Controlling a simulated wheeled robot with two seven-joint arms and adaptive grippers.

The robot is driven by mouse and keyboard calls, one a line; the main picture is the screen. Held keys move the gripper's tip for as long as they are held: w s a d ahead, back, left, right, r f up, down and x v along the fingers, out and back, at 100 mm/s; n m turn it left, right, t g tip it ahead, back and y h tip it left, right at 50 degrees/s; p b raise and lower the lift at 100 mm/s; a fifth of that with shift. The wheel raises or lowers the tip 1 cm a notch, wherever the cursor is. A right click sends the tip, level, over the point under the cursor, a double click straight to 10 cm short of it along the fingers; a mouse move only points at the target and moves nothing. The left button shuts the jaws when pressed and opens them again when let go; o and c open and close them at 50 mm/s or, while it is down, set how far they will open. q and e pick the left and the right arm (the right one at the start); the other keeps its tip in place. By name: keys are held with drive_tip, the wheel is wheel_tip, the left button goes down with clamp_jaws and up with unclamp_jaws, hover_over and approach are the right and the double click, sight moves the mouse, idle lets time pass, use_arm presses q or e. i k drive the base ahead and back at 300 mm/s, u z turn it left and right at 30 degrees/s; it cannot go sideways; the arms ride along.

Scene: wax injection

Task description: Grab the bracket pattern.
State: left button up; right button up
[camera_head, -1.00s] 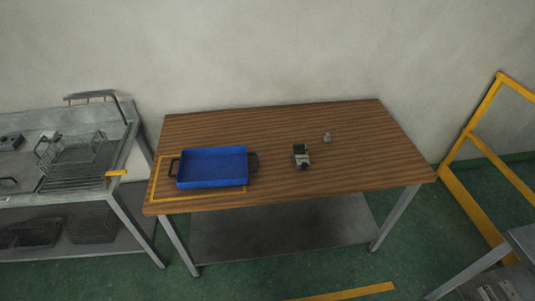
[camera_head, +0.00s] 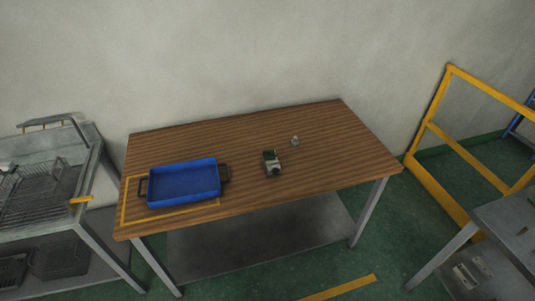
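A small blocky item (camera_head: 271,163) with a dark green top and pale sides lies near the middle of the wooden table (camera_head: 320,140). A smaller grey piece (camera_head: 295,141) lies behind it and to the right. Pale small pieces (camera_head: 466,275) show low at the right on the grey metal stand. All are too small to tell which, if any, is the bracket pattern. Neither of my grippers is in view.
An empty-looking blue tray (camera_head: 184,183) with dark handles sits on the table's left, within a yellow outline. A metal bench (camera_head: 45,230) with wire baskets stands left. A grey metal stand (camera_head: 510,225) and a yellow rail (camera_head: 436,185) are at right.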

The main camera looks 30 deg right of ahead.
sight(269, 155)
drive_tip(key=z, duration=2.6)
drive_tip(key=i, duration=1.55)
drive_tip(key=u, duration=3.2)
